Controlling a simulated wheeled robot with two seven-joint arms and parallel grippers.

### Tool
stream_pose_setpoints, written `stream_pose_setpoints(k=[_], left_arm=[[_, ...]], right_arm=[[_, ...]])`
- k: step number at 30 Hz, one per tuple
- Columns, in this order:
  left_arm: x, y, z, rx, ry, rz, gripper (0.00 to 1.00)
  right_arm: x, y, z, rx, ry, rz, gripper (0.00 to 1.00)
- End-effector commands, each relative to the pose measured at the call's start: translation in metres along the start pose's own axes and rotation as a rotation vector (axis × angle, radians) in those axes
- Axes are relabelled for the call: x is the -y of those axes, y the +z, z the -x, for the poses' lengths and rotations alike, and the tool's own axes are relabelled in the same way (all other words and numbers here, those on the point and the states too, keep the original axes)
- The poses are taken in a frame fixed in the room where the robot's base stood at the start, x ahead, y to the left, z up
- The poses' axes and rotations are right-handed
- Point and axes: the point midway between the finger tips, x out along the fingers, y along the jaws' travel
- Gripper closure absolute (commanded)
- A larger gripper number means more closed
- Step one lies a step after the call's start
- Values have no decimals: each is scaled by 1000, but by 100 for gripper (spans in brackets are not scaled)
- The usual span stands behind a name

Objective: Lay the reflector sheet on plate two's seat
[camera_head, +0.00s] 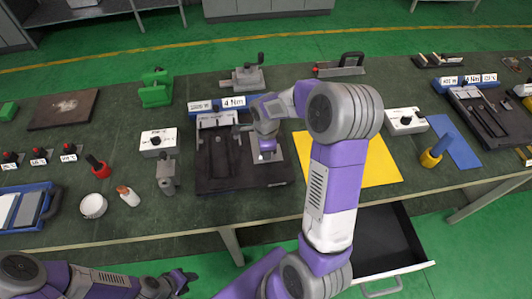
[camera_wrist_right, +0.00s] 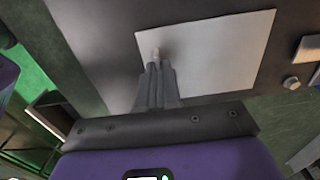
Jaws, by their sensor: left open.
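A pale grey rectangular sheet, which I take as the reflector sheet (camera_head: 275,173), is over the right half of a dark fixture (camera_head: 214,182) at the centre of the bench. In the right wrist view the sheet (camera_wrist_right: 215,55) fills the upper middle. My right gripper (camera_head: 266,148) is over the sheet, pointing down. In the right wrist view its fingers (camera_wrist_right: 157,68) are close together, with a small pale piece at their tips that looks like part of the sheet. Whether the sheet touches the fixture is unclear. My left gripper (camera_head: 184,282) is open and empty, in front of the bench.
A white box with a knob (camera_head: 158,142) and a grey metal post (camera_head: 166,176) stand left of the fixture. A yellow mat (camera_head: 372,165) lies to its right, partly behind my right arm. A blue tray (camera_head: 43,212) is at far left. An open drawer (camera_head: 402,238) juts out below.

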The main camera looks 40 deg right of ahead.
Motion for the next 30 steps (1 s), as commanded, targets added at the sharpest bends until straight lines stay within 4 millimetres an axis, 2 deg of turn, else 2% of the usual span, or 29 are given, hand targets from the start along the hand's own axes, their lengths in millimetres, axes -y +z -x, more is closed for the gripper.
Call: stream_pose_setpoints(k=[11,15,17,26,30], left_arm=[[1,0,-3,0,0,0,57],[1,0,-2,0,0,0,57],[1,0,-2,0,0,0,57],[0,0,-1,0,0,0,57],[-1,0,3,0,0,0,57]], right_arm=[[0,0,-4,0,-1,1,100],[0,0,-4,0,-1,0,78],[0,0,-3,0,-1,0,71],[0,0,-2,0,-1,0,71],[1,0,12,1,-5,0,71]])
